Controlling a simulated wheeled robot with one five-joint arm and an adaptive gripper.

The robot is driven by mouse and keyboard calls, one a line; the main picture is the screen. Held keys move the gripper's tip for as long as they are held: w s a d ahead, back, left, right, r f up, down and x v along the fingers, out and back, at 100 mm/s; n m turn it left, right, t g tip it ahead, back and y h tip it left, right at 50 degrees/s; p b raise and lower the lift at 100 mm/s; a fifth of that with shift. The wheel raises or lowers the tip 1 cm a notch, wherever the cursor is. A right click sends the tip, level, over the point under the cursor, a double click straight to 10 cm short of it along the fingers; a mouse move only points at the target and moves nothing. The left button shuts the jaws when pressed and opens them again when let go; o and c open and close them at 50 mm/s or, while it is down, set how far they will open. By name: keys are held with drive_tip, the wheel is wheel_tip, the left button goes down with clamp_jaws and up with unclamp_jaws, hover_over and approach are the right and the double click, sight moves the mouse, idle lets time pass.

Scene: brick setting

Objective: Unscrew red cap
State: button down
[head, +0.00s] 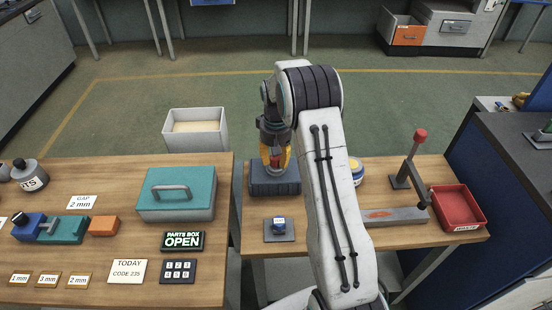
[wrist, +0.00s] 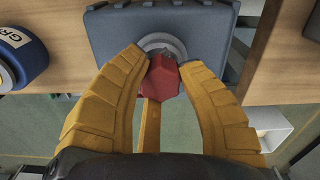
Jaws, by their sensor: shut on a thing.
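The red cap (wrist: 165,78) is a small faceted piece in the wrist view, on a round grey metal neck (wrist: 160,43) against a blue-grey block (wrist: 118,32). My gripper (wrist: 165,76) has yellow fingers, shut on the red cap from both sides. In the head view my gripper (head: 274,160) points down over the same blue-grey block (head: 272,182) on the right table. Whether the cap has turned on the neck cannot be told.
A labelled jar (head: 356,172) stands right of my arm. A lever press (head: 407,172) and a red tray (head: 458,208) are farther right. A teal-lidded box (head: 178,194) stands on the left table, across a gap.

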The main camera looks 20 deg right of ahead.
drive_tip(key=n, duration=0.5)
drive_tip(key=shift+s+f+n, duration=0.1)
drive_tip(key=shift+f+n, duration=0.05)
drive_tip(key=shift+n, duration=0.55)
drive_tip(key=n, duration=0.5)
drive_tip(key=shift+c, duration=1.6)
unclamp_jaws()
drive_tip(key=shift+r, duration=0.25)
drive_tip(key=shift+r+p, duration=1.9)
drive_tip(key=shift+r, duration=0.95)
